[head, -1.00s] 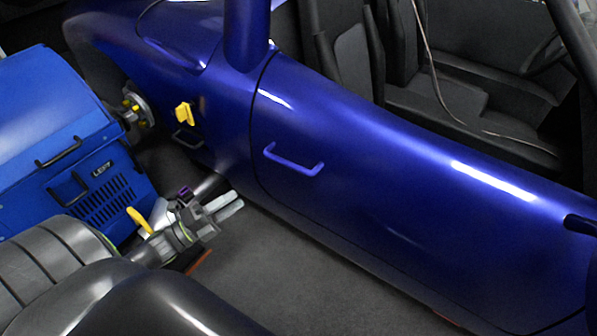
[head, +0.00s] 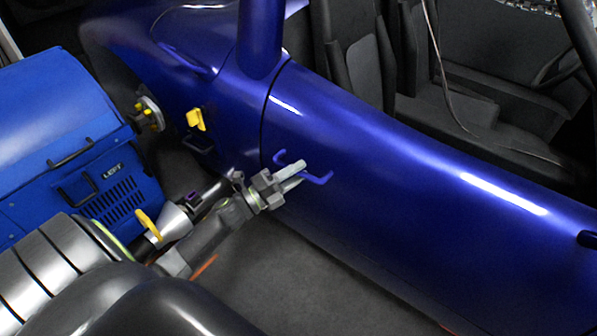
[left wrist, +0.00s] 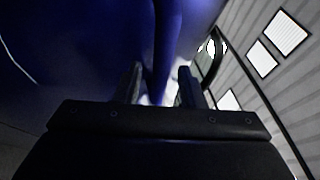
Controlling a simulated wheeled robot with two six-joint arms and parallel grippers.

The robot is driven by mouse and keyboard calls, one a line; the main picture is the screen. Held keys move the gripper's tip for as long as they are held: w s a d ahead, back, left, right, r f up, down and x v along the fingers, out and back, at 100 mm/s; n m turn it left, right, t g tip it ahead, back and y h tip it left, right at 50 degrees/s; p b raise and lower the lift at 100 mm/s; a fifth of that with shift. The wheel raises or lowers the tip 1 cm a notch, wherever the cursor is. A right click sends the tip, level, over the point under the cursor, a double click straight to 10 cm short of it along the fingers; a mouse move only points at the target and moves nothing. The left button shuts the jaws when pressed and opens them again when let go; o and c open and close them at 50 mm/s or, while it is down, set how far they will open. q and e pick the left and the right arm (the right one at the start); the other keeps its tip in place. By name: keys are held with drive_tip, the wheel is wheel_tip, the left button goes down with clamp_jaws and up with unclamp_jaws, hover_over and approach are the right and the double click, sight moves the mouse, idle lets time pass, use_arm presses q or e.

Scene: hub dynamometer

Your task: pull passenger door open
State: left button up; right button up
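The passenger door (head: 400,215) is the long glossy blue panel of the car, flush with the body along its left seam. Its blue bar handle (head: 319,179) sits near that seam. My left gripper (head: 293,172) is at the handle, its two pale fingers crossing the bar and hiding its middle. In the left wrist view my left gripper (left wrist: 161,87) has its fingers apart, with a blue bar-like shape between them. I cannot tell whether either finger touches the handle. My right gripper is not in view.
A blue dynamometer unit (head: 75,150) marked LEFT stands at the left, by the wheel hub (head: 150,113). A yellow part (head: 196,119) is on the car body. The grey floor (head: 290,275) below the door is clear. Dark seats (head: 365,80) show inside the car.

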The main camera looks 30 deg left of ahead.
use_arm(q)
drive_tip(key=shift+w+d+r, duration=0.1)
drive_tip(key=shift+w+d, duration=0.1)
drive_tip(key=shift+w, duration=0.15)
drive_tip(key=shift+c, duration=0.5)
clamp_jaws()
